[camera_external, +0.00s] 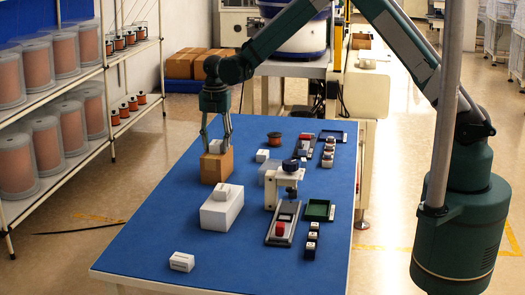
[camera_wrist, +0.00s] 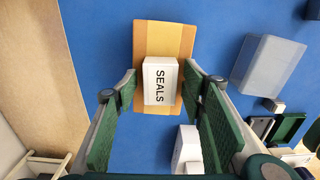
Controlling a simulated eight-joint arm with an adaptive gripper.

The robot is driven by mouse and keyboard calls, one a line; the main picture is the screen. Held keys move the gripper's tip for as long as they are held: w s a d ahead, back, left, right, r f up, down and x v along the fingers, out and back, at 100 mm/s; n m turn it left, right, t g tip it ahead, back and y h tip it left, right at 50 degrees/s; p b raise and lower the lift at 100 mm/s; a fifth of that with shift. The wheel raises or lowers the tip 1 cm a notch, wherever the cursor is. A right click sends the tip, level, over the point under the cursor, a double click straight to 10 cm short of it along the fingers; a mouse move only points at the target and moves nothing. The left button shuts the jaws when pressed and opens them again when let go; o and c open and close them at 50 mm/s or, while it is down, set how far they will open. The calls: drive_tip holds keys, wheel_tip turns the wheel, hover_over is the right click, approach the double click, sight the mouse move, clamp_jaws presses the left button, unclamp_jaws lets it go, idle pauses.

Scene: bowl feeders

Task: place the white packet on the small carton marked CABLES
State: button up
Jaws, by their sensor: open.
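A white carton marked SEALS (camera_wrist: 160,82) sits on a brown box (camera_wrist: 160,35); in the external view the white carton (camera_external: 215,146) is on top of the brown box (camera_external: 217,167). My gripper (camera_wrist: 159,85) is open, its green-padded fingers on either side of the SEALS carton with gaps; it also shows in the external view (camera_external: 216,143). A small white block (camera_external: 222,189) lies on a larger white box (camera_external: 221,209). Another small white carton (camera_external: 181,262) stands near the front edge. I cannot read CABLES anywhere, nor tell which piece is the white packet.
A translucent grey box (camera_wrist: 268,65) stands right of the brown box. A white stand with a dark knob (camera_external: 288,173), green tray (camera_external: 318,209) and several small dark-and-white blocks (camera_external: 311,237) are to the right. The blue table (camera_external: 240,262) is clear at front centre.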

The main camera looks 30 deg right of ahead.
sight(218, 142)
drive_tip(key=shift+r, duration=0.15)
wheel_tip(218, 142, up, 12)
idle(0.6)
idle(0.5)
drive_tip(key=s+d+r+m+t, duration=0.2)
drive_tip(key=s+d+r+m, duration=0.4)
drive_tip(key=s+d+r, duration=0.4)
drive_tip(key=s+d+r+m+t, duration=0.1)
drive_tip(key=s+d+r+m, duration=0.65)
drive_tip(key=d+r, duration=0.35)
drive_tip(key=s+d+f+m+t, duration=0.1)
drive_tip(key=s+d+m, duration=0.5)
drive_tip(key=s, duration=0.7)
drive_tip(key=s+d+f+m+t, duration=0.2)
drive_tip(key=s+d+m+t, duration=0.1)
drive_tip(key=s+d+m, duration=0.4)
drive_tip(key=s+d, duration=0.3)
drive_tip(key=s, duration=0.3)
drive_tip(key=shift+s, duration=0.35)
